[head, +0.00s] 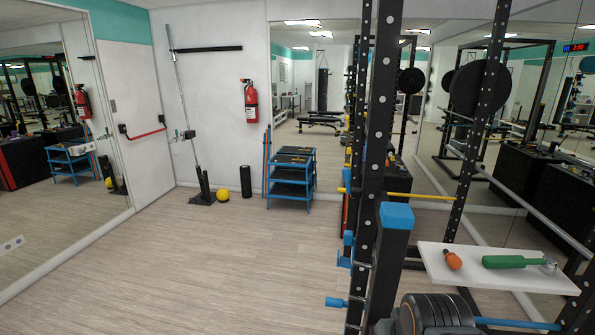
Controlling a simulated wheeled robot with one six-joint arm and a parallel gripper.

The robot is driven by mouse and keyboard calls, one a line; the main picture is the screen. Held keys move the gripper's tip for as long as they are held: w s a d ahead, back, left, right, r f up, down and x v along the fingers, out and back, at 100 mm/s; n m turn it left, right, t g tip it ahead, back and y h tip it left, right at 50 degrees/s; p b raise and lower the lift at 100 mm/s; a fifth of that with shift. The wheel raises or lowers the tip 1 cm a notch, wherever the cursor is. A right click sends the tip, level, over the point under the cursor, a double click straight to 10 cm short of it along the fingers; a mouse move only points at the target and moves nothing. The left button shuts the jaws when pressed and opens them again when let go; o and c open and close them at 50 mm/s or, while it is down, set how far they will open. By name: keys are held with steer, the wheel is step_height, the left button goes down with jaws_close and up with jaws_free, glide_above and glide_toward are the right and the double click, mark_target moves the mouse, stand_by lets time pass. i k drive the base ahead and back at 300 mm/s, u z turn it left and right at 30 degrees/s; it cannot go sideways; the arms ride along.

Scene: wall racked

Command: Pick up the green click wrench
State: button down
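The green click wrench (503,262) lies on a white board (478,282) at the right of the head view, its long side running roughly left to right. A small grey metallic piece (548,266) sits at its right end; I cannot tell whether it is part of the wrench. An orange-brown rounded object (453,260) lies on the board to the left of the wrench, apart from it. My gripper is not in view, and nothing shows touching the wrench.
A black rack upright (374,170) with a blue-topped post (396,217) stands left of the board. Dark weight plates (436,314) sit below the board's front. Mirrors line the wall behind. The wooden floor (200,265) at left is clear.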

mark_target(549, 263)
steer(key=z, duration=1.4)
